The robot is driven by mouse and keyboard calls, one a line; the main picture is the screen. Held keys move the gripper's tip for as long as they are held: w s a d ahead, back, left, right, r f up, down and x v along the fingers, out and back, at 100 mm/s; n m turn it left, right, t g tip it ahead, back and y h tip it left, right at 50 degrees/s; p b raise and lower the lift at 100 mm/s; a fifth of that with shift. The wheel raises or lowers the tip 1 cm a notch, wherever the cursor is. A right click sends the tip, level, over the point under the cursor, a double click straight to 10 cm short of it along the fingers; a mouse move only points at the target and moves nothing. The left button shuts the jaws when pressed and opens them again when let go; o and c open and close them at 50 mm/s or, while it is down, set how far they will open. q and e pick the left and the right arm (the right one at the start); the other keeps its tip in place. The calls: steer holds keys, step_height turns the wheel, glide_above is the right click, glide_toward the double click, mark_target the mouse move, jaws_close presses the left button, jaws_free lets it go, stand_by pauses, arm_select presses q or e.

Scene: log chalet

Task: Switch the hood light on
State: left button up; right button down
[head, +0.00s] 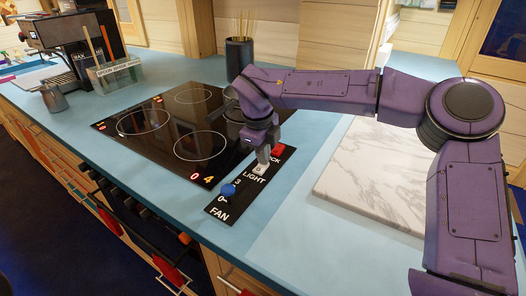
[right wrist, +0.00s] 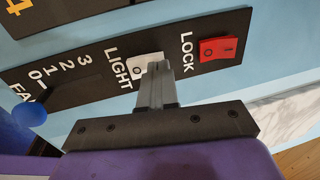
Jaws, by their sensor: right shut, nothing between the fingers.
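The black control panel (head: 223,210) lies on the counter beside the cooktop, with FAN, LIGHT and LOCK labels. The white light switch (head: 259,170) sits by the word LIGHT; in the right wrist view it (right wrist: 139,66) is partly covered by my fingers. My right gripper (head: 263,158) is shut and empty, pointing down with its tips at the switch. In the right wrist view my right gripper (right wrist: 157,68) overlaps the switch's right part. I cannot tell whether the tips press it or which way it is tipped. My left gripper is not in view.
A red LOCK rocker (right wrist: 219,48) sits close beside the light switch. A blue fan knob (head: 228,190) is at the panel's near end. The black cooktop (head: 165,148) lies left; a marble board (head: 375,180) lies right. A dark utensil pot (head: 239,55) stands behind.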

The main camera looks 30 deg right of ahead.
steer(key=shift+d+r+y+p, duration=0.15)
steer(key=shift+y+p, duration=0.15)
steer(key=shift+p, duration=0.5)
steer(key=shift+f, duration=0.35)
steer(key=shift+s+a+r, duration=0.15)
steer(key=shift+s+a, duration=0.15)
steer(key=shift+a, duration=0.5)
